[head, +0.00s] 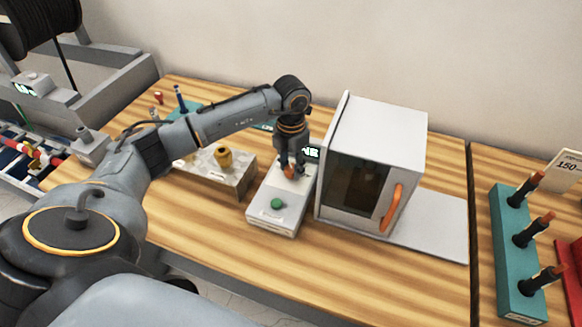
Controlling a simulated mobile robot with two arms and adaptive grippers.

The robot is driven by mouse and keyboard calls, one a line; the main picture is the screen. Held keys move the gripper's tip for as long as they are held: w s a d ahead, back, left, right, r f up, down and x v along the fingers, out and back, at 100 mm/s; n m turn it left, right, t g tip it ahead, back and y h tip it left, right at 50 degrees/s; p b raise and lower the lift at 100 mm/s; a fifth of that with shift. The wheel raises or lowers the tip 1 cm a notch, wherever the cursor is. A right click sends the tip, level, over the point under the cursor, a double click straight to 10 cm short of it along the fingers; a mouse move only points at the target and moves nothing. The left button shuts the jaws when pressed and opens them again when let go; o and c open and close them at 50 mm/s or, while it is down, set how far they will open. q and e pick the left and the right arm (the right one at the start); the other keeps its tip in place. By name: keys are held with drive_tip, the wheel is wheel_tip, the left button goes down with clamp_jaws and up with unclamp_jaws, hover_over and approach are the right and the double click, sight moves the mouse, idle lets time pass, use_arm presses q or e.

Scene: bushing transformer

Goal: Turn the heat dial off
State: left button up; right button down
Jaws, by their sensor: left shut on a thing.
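A white control box (268,222) stands on the wooden table, with a green button (277,203) near its front. An orange-red dial (289,172) sits at the back of its top, mostly hidden by my left gripper. My left gripper (291,168) points down from above and is shut on the dial. A dark display (312,153) with green letters is at the back of the box, partly hidden by the gripper. The dial's setting cannot be made out. My right gripper is out of view.
A white oven-like cabinet (378,135) with a dark window and orange handle (391,209) stands close to the right of the control box. The table front (330,270) is clear. A teal rack (512,255) holds tools at right.

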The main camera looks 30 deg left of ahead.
sight(291, 168)
use_arm(q)
drive_tip(key=n+b, duration=0.1)
drive_tip(key=n, duration=0.2)
drive_tip(key=shift+n, duration=0.3)
drive_tip(key=shift+n+b, duration=0.5)
drive_tip(key=shift+n, duration=1.1)
drive_tip(key=o, duration=1.2)
drive_tip(key=shift+c, duration=0.2)
wheel_tip(291, 168, up, 12)
